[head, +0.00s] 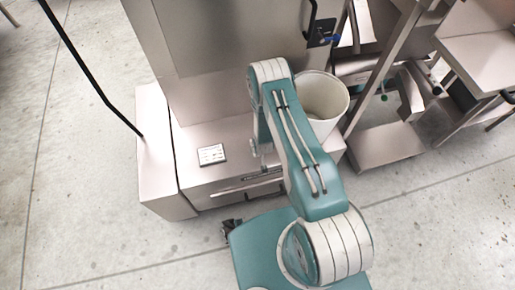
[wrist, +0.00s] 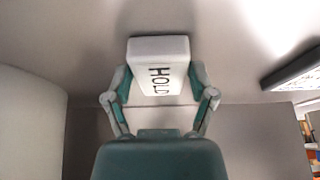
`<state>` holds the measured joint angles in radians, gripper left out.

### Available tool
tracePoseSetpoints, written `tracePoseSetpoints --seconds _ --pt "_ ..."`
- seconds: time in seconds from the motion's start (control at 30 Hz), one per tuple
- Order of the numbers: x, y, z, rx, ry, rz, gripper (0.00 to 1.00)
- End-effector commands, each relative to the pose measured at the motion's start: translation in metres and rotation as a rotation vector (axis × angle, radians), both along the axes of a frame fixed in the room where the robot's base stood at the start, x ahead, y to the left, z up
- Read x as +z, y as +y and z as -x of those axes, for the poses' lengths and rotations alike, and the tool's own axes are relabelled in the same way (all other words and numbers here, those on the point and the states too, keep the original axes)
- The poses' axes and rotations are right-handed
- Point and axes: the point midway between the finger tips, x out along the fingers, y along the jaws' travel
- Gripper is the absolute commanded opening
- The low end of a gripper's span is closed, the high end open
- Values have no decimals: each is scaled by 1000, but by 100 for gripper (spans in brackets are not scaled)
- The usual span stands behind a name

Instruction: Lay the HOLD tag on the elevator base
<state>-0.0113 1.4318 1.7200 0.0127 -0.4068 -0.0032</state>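The HOLD tag (wrist: 160,66) is a small white block with dark lettering. In the wrist view it sits between the two fingers of my gripper (wrist: 159,84), which press on its sides. In the head view my arm reaches over the elevator base (head: 225,172), a low pale metal plinth with a front handle. My gripper is mostly hidden behind the arm there, and the tag cannot be made out. In the wrist view a pale surface (wrist: 230,60) lies close beyond the tag. I cannot tell whether the tag touches it.
A white bin (head: 324,98) stands on the right part of the base, close to my arm. A small white plate with dark markings (head: 211,154) lies on the base to the left. A tall metal cabinet (head: 215,35) rises behind. Metal stands (head: 385,143) are at the right.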

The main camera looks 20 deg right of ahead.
Motion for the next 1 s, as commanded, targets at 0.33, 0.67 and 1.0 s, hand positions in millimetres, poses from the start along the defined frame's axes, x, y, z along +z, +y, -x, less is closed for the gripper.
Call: tracePoseSetpoints --seconds 0.33,0.67,1.0 --pt "0 0 0 0 0 0 97" --pt "24 0 8 0 -1 0 97" --pt "83 0 33 0 -1 0 97"
